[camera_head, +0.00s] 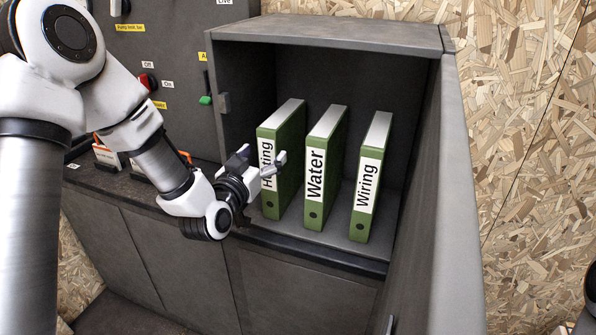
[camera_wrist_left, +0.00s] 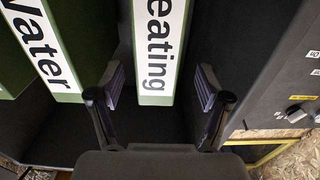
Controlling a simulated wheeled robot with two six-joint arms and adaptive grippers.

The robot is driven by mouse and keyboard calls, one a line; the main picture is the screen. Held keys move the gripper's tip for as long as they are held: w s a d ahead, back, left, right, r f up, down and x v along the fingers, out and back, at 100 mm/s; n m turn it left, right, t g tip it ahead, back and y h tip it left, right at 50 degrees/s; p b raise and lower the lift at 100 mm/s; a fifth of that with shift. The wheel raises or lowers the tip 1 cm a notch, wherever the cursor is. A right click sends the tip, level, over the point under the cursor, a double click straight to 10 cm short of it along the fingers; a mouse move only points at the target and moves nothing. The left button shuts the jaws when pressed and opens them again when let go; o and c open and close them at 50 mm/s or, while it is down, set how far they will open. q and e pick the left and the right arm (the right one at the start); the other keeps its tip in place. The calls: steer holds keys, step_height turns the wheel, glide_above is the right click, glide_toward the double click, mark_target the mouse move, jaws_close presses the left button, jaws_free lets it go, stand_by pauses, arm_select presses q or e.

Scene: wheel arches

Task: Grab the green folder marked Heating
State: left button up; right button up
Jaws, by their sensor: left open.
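The green Heating folder (camera_head: 287,133) stands upright at the left of an open grey cabinet, its white label partly covered by my gripper. My left gripper (camera_head: 262,167) is open in front of its spine. In the left wrist view, the Heating folder (camera_wrist_left: 157,50) lies between the two spread fingers (camera_wrist_left: 158,90), with a gap on both sides. The right gripper is not clearly in view; only a dark piece of my body shows at the lower right edge.
A green Water folder (camera_head: 323,165) and a green Wiring folder (camera_head: 370,175) stand to the right, with gaps between. The cabinet (camera_head: 330,34) has side walls, and an open door (camera_head: 440,200) stands at its right. A grey control panel (camera_head: 180,50) is at the left.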

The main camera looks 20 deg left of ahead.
mark_target(284, 130)
arm_select(q)
steer(key=w+p, duration=0.1)
steer(key=w, duration=0.6)
steer(key=shift+w+a, duration=0.1)
steer(key=shift+w, duration=0.25)
steer(key=shift+r, duration=0.1)
jaws_close()
